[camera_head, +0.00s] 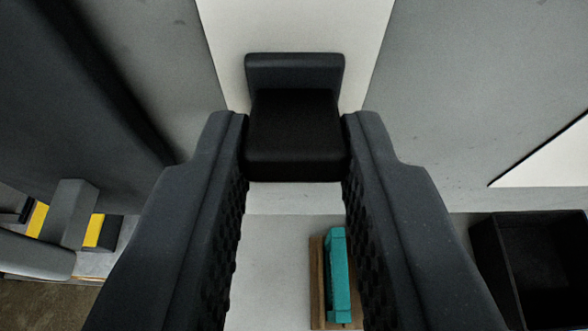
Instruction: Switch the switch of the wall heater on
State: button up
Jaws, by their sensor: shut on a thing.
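The switch (295,125) is a black block with a dark grey upright part behind it, in the upper middle of the view. It stands out in front of a pale panel (295,25), which appears to be the wall heater's face. My gripper (295,145) has one finger on each side of the black block, with the fingertips against its sides. The jaws are shut on it. No on or off marking can be seen on the switch.
Below, a teal block (338,275) lies on a brown board (317,285) on a light surface. An open black box (490,255) stands at the lower right. A grey and yellow object (95,230) is at the left, beneath a large dark shape (70,90).

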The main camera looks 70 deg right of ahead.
jog(key=shift+r, duration=0.1)
jog(key=o, duration=1)
jog(key=b+v, duration=0.1)
jog(key=v, duration=1.2)
jog(key=shift+s+a+r, duration=0.1)
jog(key=shift+s+a, duration=0.1)
jog(key=shift+a, duration=0.1)
